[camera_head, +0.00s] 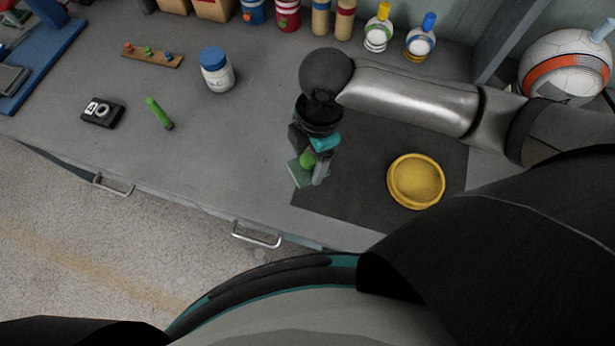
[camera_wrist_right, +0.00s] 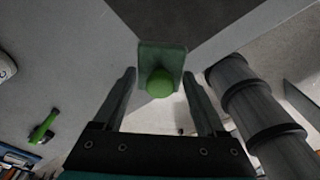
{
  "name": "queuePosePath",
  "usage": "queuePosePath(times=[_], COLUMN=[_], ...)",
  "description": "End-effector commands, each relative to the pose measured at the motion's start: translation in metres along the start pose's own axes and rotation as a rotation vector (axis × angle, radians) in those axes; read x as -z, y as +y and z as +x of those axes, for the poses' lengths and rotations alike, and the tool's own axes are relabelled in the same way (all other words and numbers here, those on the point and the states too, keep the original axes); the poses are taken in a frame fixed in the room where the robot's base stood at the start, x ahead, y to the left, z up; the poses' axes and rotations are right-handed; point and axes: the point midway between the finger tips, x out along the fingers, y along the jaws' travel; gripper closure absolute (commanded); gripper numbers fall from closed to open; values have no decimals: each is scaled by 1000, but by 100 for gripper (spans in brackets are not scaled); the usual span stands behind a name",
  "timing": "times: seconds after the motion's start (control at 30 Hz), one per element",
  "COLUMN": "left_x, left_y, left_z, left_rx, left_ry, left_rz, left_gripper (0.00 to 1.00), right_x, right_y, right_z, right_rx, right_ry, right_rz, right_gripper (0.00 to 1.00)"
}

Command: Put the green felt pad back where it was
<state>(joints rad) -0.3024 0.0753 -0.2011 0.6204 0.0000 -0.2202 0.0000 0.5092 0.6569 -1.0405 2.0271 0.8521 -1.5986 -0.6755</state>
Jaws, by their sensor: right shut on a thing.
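The green felt pad (camera_head: 299,175) is a flat pale green square with a bright green round knob. It also shows in the right wrist view (camera_wrist_right: 175,58), with its knob (camera_wrist_right: 160,84) between the fingers. My right gripper (camera_head: 312,168) is shut on the knob. The pad is at the left edge of the dark mat (camera_head: 340,208), and I cannot tell whether it touches the surface. My left gripper is not in view.
A yellow round dish (camera_head: 416,181) lies on the mat, right of the gripper. Several bottles and cans line the back. The grey bench between is clear.

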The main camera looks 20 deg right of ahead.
Motion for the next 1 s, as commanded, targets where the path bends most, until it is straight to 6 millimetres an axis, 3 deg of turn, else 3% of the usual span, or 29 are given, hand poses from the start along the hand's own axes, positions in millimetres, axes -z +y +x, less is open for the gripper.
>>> queuePosePath(times=[0.1,0.37,0.6,1.0], left_x=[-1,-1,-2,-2], left_y=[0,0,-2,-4], left_z=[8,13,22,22], left_rx=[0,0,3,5], left_ry=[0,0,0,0], left_rz=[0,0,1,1], left_gripper=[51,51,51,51], right_x=[-3,-6,-10,-11], right_y=[0,1,1,1], right_z=[29,54,88,92], right_rx=[2,0,-1,-1], right_ry=[0,0,1,0], right_rz=[1,0,-1,-1], right_gripper=[78,78,78,78])
